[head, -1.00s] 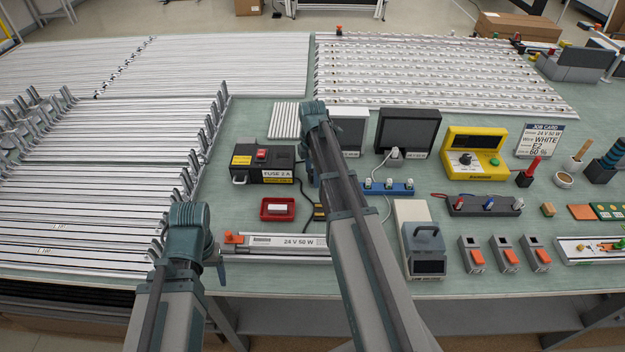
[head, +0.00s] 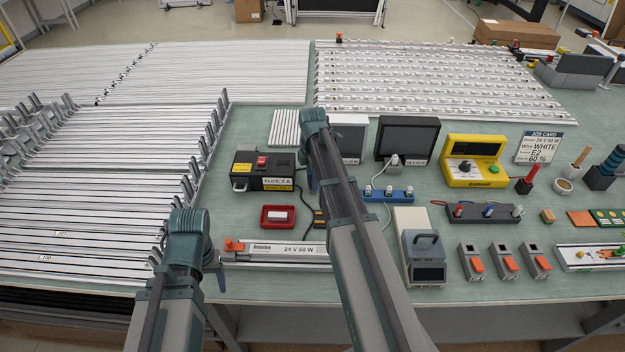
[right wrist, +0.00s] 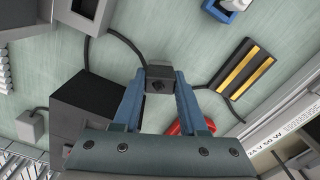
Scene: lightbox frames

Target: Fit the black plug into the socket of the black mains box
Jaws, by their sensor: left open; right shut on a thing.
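The black mains box (head: 275,166) stands left of my right arm, with a red switch, yellow labels and a "FUSE 2 A" label. It also shows as a dark block (right wrist: 82,112) in the right wrist view. I cannot make out its socket. My right gripper (right wrist: 160,82) is shut on the black plug (right wrist: 159,74), held between the fingertips to the right of the box and apart from it in that view. In the head view the plug is hidden by my arm. My left gripper (head: 220,274) is open, low at the left near the bench front; its fingertips are barely visible.
A red tray (head: 265,224) lies in front of the box. A black block with yellow stripes (right wrist: 243,76) has a thin cable. A "24 V 50 W" rail (head: 285,252) lies at the front. A blue socket strip (head: 385,194) is right of my arm.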

